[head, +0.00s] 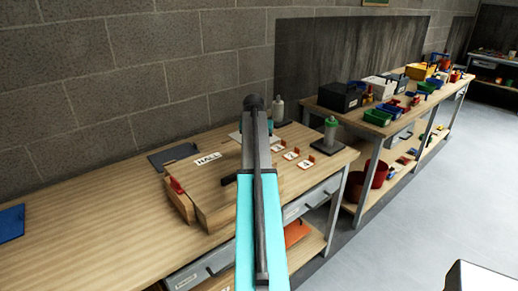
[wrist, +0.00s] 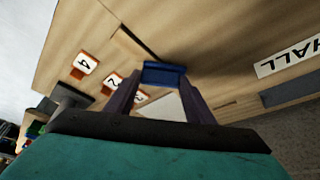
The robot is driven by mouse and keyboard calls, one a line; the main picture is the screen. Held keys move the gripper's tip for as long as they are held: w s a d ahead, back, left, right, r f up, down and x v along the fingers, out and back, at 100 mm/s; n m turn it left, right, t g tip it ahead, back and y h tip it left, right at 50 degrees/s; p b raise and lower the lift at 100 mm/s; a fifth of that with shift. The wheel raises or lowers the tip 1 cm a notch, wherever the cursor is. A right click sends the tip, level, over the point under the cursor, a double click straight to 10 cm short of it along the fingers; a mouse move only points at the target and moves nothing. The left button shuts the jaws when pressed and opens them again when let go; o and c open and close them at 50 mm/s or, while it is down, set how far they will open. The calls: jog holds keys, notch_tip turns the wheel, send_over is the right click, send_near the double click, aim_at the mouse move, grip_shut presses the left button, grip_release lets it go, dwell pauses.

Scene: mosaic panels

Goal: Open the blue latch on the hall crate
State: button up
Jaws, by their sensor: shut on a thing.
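In the wrist view my gripper (wrist: 162,88) has its two dark fingers on either side of the blue latch (wrist: 163,73) and is shut on it. The latch is a small blue block against a wooden surface. In the head view the wooden hall crate (head: 213,207) is on the bench, partly covered by my arm. A red latch (head: 177,185) stands at its left end. The white HALL label (head: 208,159) is behind it and also shows in the wrist view (wrist: 290,57). My fingers and the blue latch are hidden in the head view.
Numbered white tags with orange-red blocks (head: 306,164) are at the bench's right. A dark flat panel (head: 173,156) and a blue item (head: 11,223) lie left. A second bench (head: 345,118) carries several bins.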

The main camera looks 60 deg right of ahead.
jog(key=m, duration=0.1)
jog(key=m+g, duration=0.1)
jog(key=d+m+b, duration=0.1)
jog(key=shift+w+m+h, duration=0.3)
jog(key=shift+m, duration=0.1)
jog(key=shift+d+r+m+g+b, duration=0.15)
jog(key=shift+m+g+b, duration=0.5)
jog(key=shift+m, duration=0.85)
jog(key=shift+g, duration=0.25)
jog(key=o, duration=1.1)
jog(key=shift+c, duration=0.2)
jog(key=b+v, duration=0.3)
jog(key=v, duration=1)
jog(key=shift+r, duration=0.35)
jog(key=shift+f, duration=0.1)
